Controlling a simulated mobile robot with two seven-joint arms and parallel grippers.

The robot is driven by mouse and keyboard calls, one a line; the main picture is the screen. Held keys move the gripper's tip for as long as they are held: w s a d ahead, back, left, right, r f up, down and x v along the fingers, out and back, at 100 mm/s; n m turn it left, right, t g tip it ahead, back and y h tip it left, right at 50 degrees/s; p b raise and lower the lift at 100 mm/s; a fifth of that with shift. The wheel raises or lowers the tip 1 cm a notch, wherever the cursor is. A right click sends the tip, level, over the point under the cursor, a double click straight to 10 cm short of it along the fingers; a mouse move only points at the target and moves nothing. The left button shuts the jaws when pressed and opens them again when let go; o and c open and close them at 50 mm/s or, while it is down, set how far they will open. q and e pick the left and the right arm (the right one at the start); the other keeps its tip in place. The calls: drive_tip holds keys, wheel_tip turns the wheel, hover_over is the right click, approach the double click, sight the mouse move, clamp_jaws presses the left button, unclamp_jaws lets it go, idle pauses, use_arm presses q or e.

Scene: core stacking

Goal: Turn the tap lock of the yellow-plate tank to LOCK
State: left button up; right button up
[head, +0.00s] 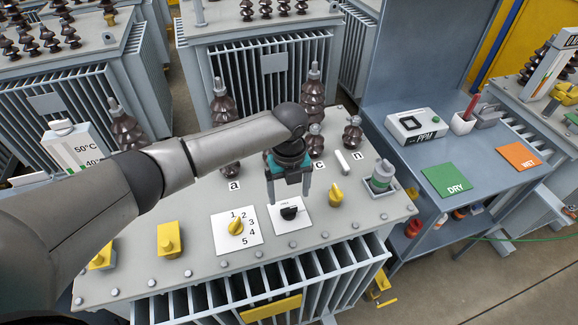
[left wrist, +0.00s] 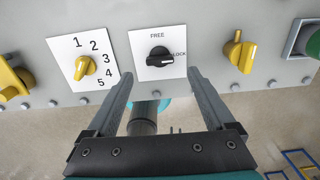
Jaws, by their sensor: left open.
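The yellow-plate tank (head: 190,285) is the grey transformer in front, with a yellow plate (head: 270,308) on its finned side. Its tap lock is a black knob (head: 289,212) on a white square plate, also in the left wrist view (left wrist: 160,57), where FREE is printed above and LOCK at the right. The knob's bar lies roughly sideways, its pale mark on the right, LOCK side. My left gripper (head: 289,198) is open and empty above the lock plate; in the wrist view its fingers (left wrist: 159,75) stand apart, either side of the knob. Contact is not visible. My right gripper is not in view.
Left of the lock is a yellow selector (head: 236,227) numbered 1 to 5; right is a yellow valve (head: 336,195). Brown ribbed insulators (head: 313,95) stand behind. A blue-grey bench (head: 400,170) with a PPM meter (head: 417,126) is at right, beyond a gap.

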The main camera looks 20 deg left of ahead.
sight(289, 209)
use_arm(q)
wheel_tip(289, 209, up, 10)
drive_tip(key=shift+f+p, duration=0.25)
drive_tip(key=shift+p, duration=0.05)
drive_tip(key=shift+s, duration=0.1)
idle(0.3)
